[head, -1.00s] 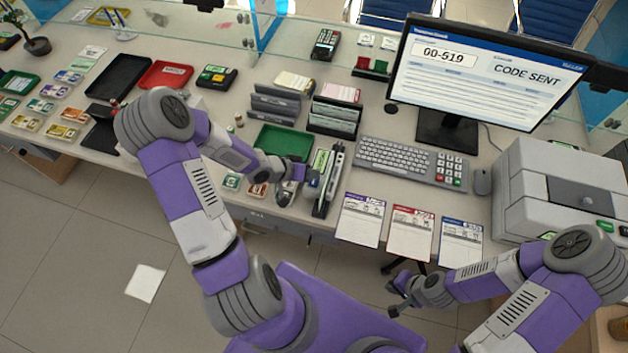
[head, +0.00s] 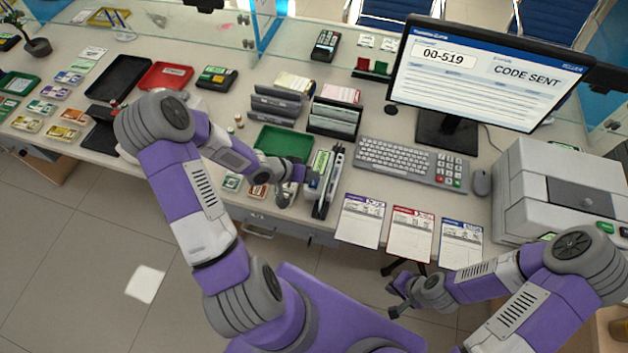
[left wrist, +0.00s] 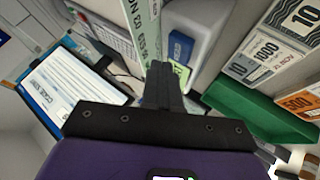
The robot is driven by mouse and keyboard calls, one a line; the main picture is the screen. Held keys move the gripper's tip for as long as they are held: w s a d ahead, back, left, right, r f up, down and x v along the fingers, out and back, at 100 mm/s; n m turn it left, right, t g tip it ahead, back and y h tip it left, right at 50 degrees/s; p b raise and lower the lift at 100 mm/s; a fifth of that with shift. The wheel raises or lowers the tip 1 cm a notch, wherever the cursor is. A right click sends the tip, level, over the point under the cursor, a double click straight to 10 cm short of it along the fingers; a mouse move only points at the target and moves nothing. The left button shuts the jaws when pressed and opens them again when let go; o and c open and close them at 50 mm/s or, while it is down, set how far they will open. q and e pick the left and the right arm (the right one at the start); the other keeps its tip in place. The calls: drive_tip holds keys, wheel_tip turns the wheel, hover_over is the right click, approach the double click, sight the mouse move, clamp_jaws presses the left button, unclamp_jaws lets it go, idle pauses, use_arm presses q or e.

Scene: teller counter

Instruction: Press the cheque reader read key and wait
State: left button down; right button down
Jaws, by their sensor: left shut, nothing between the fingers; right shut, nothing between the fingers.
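The cheque reader (head: 330,182) is a slim, upright grey-and-black unit on the counter, with a pale green slip along it. In the left wrist view its pale housing (left wrist: 198,18) carries a blue key (left wrist: 180,47) beside the printed green slip. My left gripper (head: 309,174) is shut and empty, close at the reader's left side. In the left wrist view its fingers (left wrist: 160,72) point toward the housing, just beside the blue key; I cannot tell whether they touch it. My right gripper (head: 393,300) is shut and empty, in front of the counter, away from the reader.
A green tray (head: 275,146) and card racks (head: 333,119) stand behind the left gripper. The keyboard (head: 405,160) and the monitor (head: 485,70), reading "CODE SENT", are to the right. Three printed forms, one red-headed (head: 410,233), lie along the counter's front edge.

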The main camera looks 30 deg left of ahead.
sight(311, 182)
use_arm(q)
drive_tip(key=shift+f, duration=0.2)
idle(0.6)
drive_tip(key=shift+f, duration=0.25)
drive_tip(key=shift+f+b, duration=0.35)
drive_tip(key=shift+f, duration=0.1)
idle(0.7)
drive_tip(key=shift+r, duration=0.1)
drive_tip(key=shift+r+p, duration=0.8)
drive_tip(key=shift+p, duration=0.3)
wheel_tip(311, 182, up, 5)
drive_tip(key=p, duration=0.5)
drive_tip(key=shift+r+p, duration=0.1)
drive_tip(key=shift+p, duration=0.3)
